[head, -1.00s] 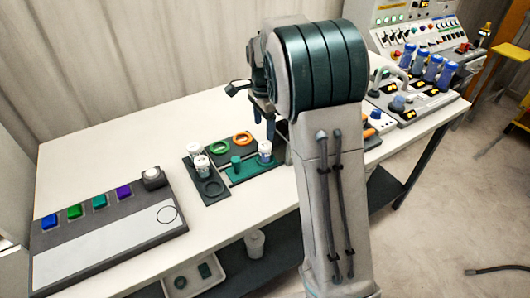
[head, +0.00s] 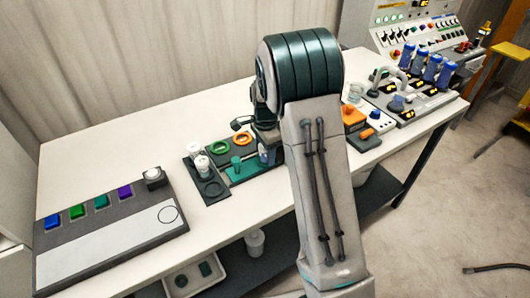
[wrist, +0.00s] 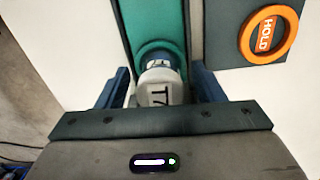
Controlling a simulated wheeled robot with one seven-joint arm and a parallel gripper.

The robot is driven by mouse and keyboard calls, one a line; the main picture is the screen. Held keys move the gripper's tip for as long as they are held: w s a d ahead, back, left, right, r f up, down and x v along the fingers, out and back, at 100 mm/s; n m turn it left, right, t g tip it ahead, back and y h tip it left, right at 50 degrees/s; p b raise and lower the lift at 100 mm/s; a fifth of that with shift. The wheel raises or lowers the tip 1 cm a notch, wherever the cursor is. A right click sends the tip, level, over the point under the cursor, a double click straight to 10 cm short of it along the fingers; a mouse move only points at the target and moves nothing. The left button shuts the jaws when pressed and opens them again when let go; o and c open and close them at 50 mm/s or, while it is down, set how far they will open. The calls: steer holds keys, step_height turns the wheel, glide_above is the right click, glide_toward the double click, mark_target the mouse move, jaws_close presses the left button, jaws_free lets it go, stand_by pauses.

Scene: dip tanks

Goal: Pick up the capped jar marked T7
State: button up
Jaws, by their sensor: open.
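The capped jar marked T7 (wrist: 158,88) stands between my fingers in the wrist view, its white cap lettered "T7" and a blue label just beyond it. It rests at the near end of a green tray (wrist: 161,22). My gripper (wrist: 160,88) is open, with one blue finger on each side of the jar and no clear sign of contact. In the head view my gripper (head: 265,150) is down at the right end of the green tray (head: 238,178), and the jar is mostly hidden there by my gripper and arm.
A dark rack with white-capped jars (head: 201,163) stands left of the green tray. A button panel (head: 110,228) is at left. Blue bottles (head: 432,68) and equipment stand at right.

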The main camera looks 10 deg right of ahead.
steer(key=c, duration=1.1)
